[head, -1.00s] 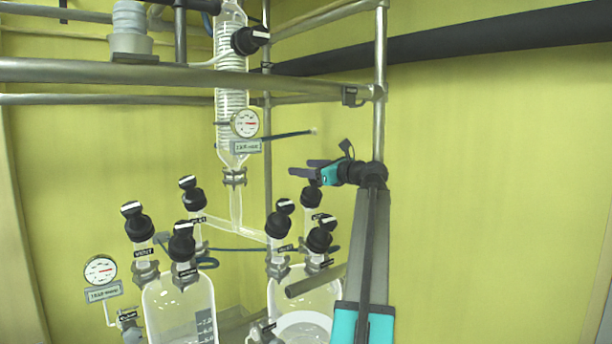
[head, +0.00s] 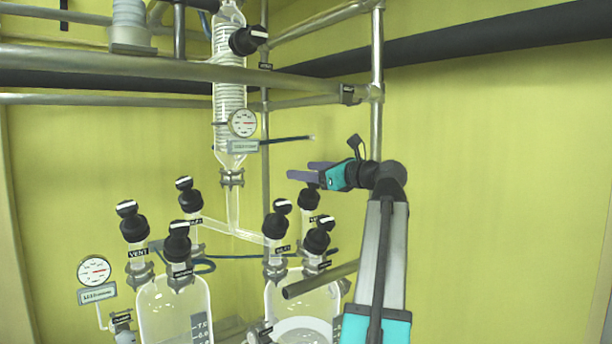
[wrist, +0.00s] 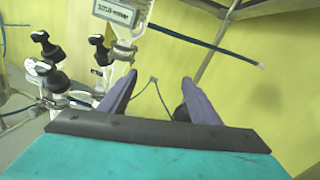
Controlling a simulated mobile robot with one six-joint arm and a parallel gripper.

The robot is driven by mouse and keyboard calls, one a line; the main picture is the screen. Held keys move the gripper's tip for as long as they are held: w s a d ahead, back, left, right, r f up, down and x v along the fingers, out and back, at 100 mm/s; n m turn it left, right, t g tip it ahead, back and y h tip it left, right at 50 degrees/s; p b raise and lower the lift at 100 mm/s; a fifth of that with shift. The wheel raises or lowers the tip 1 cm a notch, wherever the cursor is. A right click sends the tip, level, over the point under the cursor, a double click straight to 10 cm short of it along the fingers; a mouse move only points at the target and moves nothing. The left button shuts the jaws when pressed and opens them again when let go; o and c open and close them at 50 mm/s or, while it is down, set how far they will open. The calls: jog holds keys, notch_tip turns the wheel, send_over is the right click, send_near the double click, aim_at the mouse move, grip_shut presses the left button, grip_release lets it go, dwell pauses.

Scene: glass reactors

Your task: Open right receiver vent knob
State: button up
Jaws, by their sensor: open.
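The right receiver (head: 290,292) is a clear glass vessel at the lower middle of the head view. It carries a left black knob (head: 277,225), a back black knob (head: 309,199) and a front black knob (head: 318,239). Their labels are too small to read, so I cannot tell which is the vent. My gripper (head: 300,170) is open and empty, its purple fingers pointing left above these knobs. In the wrist view, a dark knob (wrist: 182,113) is partly hidden by the right finger of my gripper (wrist: 158,80).
The left receiver (head: 172,305) has several black knobs, one labelled VENT (head: 132,225). A glass column (head: 230,100) with a round gauge (head: 242,123) stands behind. Metal rails (head: 150,68) cross above. A metal tube (head: 320,279) passes before the right receiver. The right side is open.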

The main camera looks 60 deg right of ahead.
jog(key=shift+s+a+r, duration=0.1)
jog(key=shift+s+a, duration=0.45)
jog(key=shift+a, duration=0.2)
